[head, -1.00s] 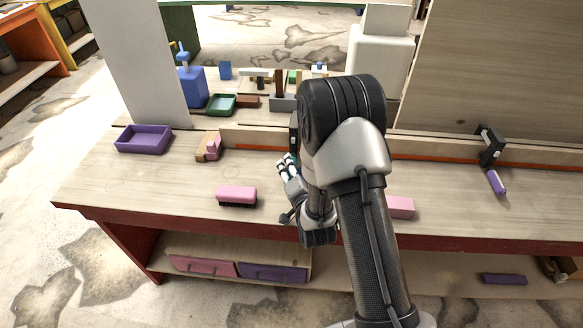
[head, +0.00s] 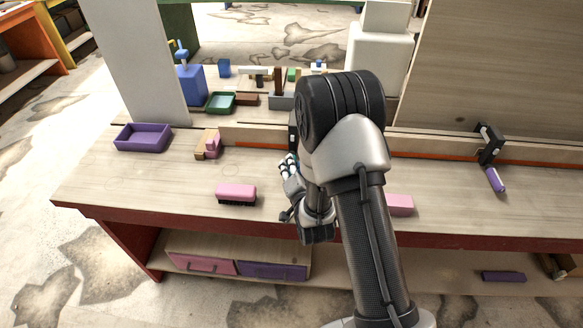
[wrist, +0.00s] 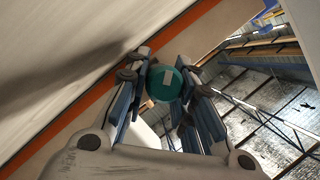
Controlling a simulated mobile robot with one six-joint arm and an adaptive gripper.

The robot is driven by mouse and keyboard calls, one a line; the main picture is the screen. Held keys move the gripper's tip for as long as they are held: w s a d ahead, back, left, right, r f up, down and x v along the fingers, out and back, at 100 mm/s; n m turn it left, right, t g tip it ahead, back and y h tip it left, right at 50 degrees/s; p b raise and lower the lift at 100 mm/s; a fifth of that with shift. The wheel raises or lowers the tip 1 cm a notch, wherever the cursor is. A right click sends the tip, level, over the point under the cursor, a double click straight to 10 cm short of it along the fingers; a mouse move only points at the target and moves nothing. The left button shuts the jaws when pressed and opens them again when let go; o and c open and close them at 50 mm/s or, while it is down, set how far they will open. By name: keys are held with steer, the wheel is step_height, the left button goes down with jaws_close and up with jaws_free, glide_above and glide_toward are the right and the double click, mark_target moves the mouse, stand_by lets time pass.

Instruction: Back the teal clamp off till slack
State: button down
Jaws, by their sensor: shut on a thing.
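The teal clamp shows in the wrist view as a round teal handle end (wrist: 164,84) with a small pale mark on it. My gripper (wrist: 160,92) is shut on this handle, one finger on each side. In the head view my gripper (head: 288,168) is at the workbench's curved stringer, left of my arm. The clamp is mostly hidden there behind my gripper and arm. A second clamp (head: 490,145), black with a purple handle, sits on the stringer at the right. The stringer (head: 265,137) is a pale strip with an orange-red line along it.
A pink brush (head: 236,194) lies on the bench left of my gripper. A pink block (head: 399,205) is right of my arm. A purple tray (head: 143,138) and a wood-and-pink piece (head: 208,145) are at the left. Bare benchtop (head: 120,180) lies at the front left.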

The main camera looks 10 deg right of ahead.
steer(key=n+g+h, duration=0.1)
steer(key=n, duration=0.2)
steer(key=shift+w+a+r, duration=0.1)
steer(key=shift+r, duration=0.05)
steer(key=shift+n+g+h, duration=0.4)
steer(key=shift+n+h, duration=0.5)
steer(key=shift+n, duration=0.2)
steer(key=c, duration=1.3)
jaws_free()
steer(key=shift+c, duration=0.2)
steer(key=v, duration=0.7)
steer(key=shift+s+a, duration=0.15)
steer(key=shift+s, duration=0.1)
